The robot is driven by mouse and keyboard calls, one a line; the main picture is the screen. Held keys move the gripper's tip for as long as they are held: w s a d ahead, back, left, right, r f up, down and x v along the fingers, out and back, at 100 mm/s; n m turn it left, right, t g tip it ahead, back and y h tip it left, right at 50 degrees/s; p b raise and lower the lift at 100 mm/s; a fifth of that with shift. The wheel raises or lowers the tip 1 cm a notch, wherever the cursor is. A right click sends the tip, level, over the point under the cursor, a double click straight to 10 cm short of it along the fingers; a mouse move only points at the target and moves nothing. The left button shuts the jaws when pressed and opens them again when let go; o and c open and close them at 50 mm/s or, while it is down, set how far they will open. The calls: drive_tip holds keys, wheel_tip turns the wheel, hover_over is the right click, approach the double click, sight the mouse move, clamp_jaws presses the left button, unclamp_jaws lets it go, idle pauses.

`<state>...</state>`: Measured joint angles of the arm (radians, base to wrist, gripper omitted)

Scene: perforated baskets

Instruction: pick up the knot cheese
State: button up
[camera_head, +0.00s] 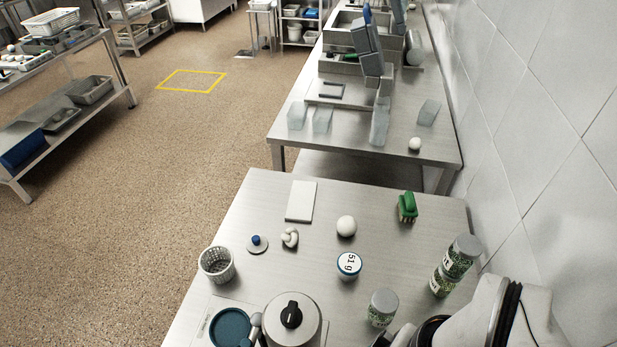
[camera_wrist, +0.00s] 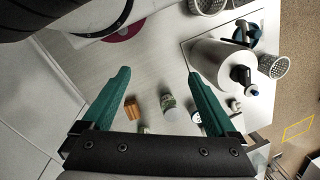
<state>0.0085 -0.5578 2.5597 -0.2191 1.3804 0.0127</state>
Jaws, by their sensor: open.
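The knot cheese (camera_head: 290,237) is a small white knotted lump on the near steel table in the head view. It lies between a small disc with a blue knob (camera_head: 257,243) and a smooth white ball (camera_head: 346,226). In the wrist view a small whitish lump (camera_wrist: 234,104) shows right of the fingers; I cannot tell for sure that it is the cheese. My gripper (camera_wrist: 159,73) shows two teal fingers spread wide with nothing between them. It is apart from the cheese and out of sight in the head view.
A white perforated basket (camera_head: 217,266) stands left of the cheese. A white board (camera_head: 301,201) lies behind the cheese. The table between these is bare.

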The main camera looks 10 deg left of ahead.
drive_tip(key=w+a+r+n, duration=0.1)
drive_tip(key=w+r+n, duration=0.1)
drive_tip(key=w, duration=0.5)
drive_tip(key=n+t+h, duration=0.1)
drive_tip(key=n, duration=0.7)
hover_over(289, 234)
drive_tip(key=s, duration=0.2)
wheel_tip(289, 234, down, 7)
drive_tip(key=f, duration=0.5)
drive_tip(key=w+f, duration=0.1)
drive_tip(key=f, duration=0.4)
drive_tip(key=w+f, duration=0.1)
drive_tip(key=f, duration=0.4)
drive_tip(key=shift+f, duration=0.3)
drive_tip(key=c, duration=1.4)
